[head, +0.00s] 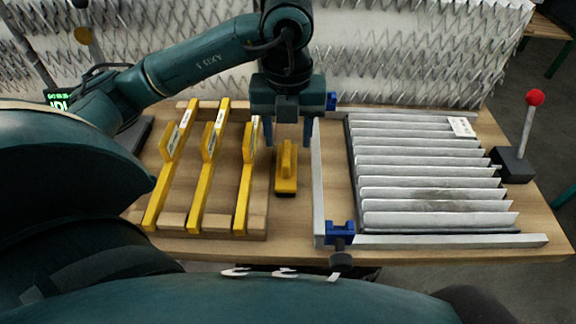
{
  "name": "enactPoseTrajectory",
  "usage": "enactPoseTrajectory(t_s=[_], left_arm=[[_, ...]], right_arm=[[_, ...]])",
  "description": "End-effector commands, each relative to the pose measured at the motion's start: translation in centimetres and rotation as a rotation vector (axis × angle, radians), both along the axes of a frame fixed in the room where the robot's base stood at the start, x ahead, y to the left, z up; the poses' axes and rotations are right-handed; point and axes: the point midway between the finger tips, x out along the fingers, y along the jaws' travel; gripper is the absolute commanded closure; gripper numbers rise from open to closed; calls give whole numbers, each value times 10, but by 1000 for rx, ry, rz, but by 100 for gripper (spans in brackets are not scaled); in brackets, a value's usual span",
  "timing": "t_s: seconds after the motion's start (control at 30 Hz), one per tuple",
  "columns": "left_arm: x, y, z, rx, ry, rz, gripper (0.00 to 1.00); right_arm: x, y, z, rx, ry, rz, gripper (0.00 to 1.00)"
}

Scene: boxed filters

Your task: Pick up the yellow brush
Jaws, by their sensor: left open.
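The yellow brush (286,168) lies on the wooden table, between the wooden rack and the metal frame. It has a raised yellow handle, and a dark edge shows at its near end. My left gripper (287,138) points down over the far end of the brush, with its two blue-grey fingers apart on either side of it. The gripper is open, and no contact with the brush can be made out. My right gripper is not in view.
A wooden rack (172,219) with yellow bars stands left of the brush. A metal corner frame (318,190) with blue clamps and a pleated filter (430,170) lie to the right. A red-knobbed lever (535,97) stands at the far right. Spiky white panels line the back.

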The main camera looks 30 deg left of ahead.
Motion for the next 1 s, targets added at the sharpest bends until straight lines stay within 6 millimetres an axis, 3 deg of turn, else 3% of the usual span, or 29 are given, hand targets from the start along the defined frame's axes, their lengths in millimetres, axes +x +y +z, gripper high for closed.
enactPoseTrajectory(t_s=[0.27, 0.57, 0.83, 1.0], left_arm=[[-2, 1, -22, -1, 3, 0, 53], [-4, 2, -63, -1, 1, 0, 53], [-4, 2, -67, -1, -2, -1, 53], [-4, 2, -67, -1, -2, -1, 66]], right_arm=[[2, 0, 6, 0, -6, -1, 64], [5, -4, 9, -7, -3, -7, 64], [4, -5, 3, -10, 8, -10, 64], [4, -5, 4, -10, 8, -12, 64]])
